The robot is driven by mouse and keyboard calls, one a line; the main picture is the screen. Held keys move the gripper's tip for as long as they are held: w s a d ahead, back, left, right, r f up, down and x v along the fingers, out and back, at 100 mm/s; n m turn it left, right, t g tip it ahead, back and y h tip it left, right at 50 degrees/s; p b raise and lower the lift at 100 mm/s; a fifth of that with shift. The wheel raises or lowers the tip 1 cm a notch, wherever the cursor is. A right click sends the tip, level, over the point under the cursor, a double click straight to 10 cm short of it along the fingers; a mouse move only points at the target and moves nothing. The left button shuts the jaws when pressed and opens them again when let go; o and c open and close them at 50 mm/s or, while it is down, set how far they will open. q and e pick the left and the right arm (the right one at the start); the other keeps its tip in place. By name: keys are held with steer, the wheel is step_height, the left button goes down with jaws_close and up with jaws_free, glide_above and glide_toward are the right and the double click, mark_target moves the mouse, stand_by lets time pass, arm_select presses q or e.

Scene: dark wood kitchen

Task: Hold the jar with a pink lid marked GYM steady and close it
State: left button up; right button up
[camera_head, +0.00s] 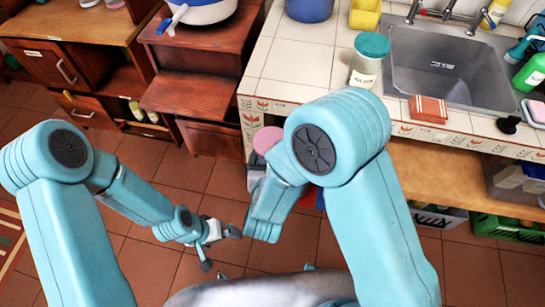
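A round pink lid (267,139) shows beside my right arm at the counter's front left corner. My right arm hides part of it, and no GYM mark is visible. I cannot tell what it rests on. A clear jar with a teal lid (370,58) stands upright on the tiled counter, left of the sink. My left gripper (221,248) is low over the floor, left of my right forearm. Its fingers are apart with nothing between them. My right forearm points down, and its gripper is hidden from view.
The tiled counter (300,55) is mostly clear left of the teal-lidded jar. A wooden cabinet (200,65) bears a white-and-blue pot (203,10).

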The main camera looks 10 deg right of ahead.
steer(key=shift+w+d, duration=0.1)
steer(key=shift+d, duration=0.05)
arm_select(q)
steer(key=s, duration=0.4)
steer(key=shift+f+n, duration=0.25)
steer(key=shift+n, duration=0.15)
arm_select(e)
steer(key=shift+r, duration=0.1)
arm_select(q)
steer(key=shift+d, duration=0.1)
arm_select(e)
steer(key=shift+r, duration=0.1)
